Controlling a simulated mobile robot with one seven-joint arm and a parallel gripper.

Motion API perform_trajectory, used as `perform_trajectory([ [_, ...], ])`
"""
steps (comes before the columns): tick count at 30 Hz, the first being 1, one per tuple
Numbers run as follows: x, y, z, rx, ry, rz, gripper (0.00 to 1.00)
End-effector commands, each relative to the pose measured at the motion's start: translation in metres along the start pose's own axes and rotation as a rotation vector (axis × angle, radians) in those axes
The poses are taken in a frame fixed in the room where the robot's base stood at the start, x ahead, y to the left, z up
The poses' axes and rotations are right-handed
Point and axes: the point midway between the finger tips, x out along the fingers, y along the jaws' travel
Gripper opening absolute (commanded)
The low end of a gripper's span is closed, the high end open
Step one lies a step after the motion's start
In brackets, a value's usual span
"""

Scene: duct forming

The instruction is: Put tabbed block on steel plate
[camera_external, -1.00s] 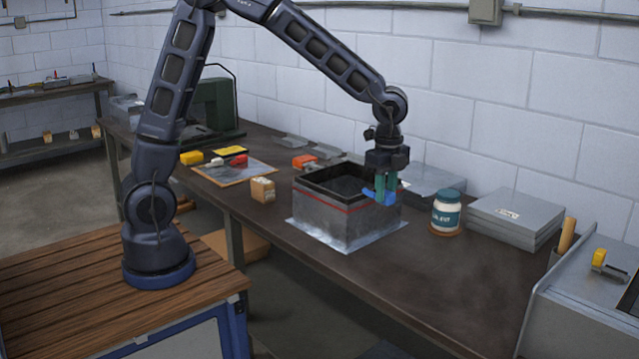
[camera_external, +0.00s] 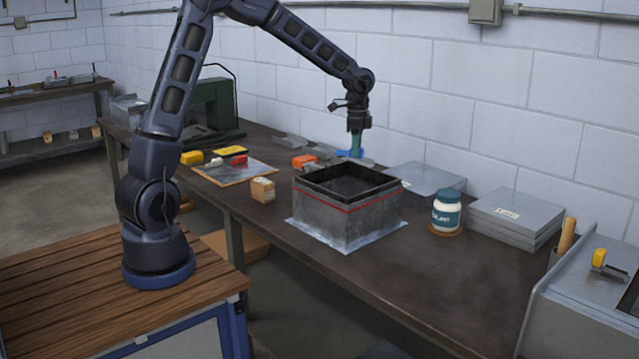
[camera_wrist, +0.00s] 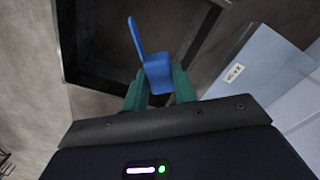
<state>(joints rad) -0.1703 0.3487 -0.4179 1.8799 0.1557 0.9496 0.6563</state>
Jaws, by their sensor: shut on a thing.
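The blue tabbed block (camera_external: 349,154) is held between the green fingers of my gripper (camera_external: 355,148), above the back of the bench, behind the duct box. In the wrist view the block (camera_wrist: 157,72) sits between the fingertips, with its thin tab pointing up and left. A flat grey steel plate (camera_external: 428,178) lies on the bench by the wall, to the right of my gripper and behind the box. A labelled grey plate (camera_wrist: 232,73) shows at the right of the wrist view. The block is apart from the plate.
The open-topped duct box (camera_external: 345,218) with a black rim and red line stands mid-bench on a metal sheet.

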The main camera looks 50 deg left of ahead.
Motion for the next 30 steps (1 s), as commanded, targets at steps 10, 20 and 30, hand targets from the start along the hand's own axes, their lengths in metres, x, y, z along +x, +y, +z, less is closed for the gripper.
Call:
perform_trajectory([
  [10,-0.004,-0.111,0.111,-0.274,0.003,-0.002,0.04],
  [20,-0.008,-0.187,0.234,-0.523,0.003,-0.004,0.04],
  [30,-0.011,-0.236,0.374,-0.770,0.003,-0.010,0.04],
])
